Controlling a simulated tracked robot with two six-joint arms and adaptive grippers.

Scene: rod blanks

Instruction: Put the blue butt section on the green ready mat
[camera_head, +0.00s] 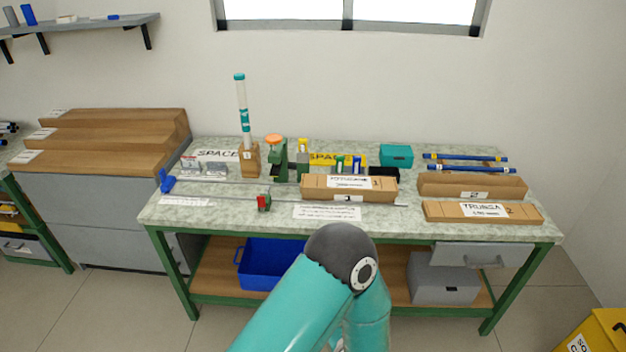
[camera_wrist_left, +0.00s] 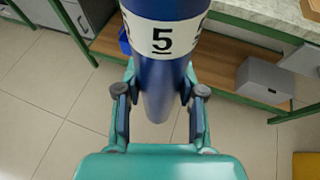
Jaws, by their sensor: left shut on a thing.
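My left gripper (camera_wrist_left: 160,95) is shut on a thick blue tube (camera_wrist_left: 160,75), which has a white band marked 5. It looks like the blue butt section. The tube runs between the fingers and its upper end goes out of the top of the left wrist view. In the head view a teal arm of mine bends in front of the bench, with its gripper and the tube hidden. I cannot make out a green ready mat in either view. My right gripper is not in view.
The bench (camera_head: 245,218) carries cardboard boxes (camera_head: 483,213), blue rods (camera_head: 466,157) on the right, a wooden holder (camera_head: 250,160) with an upright rod, and a teal box (camera_head: 396,155). A blue bin (camera_head: 270,265) and grey box (camera_head: 443,280) stand below. Floor in front is clear.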

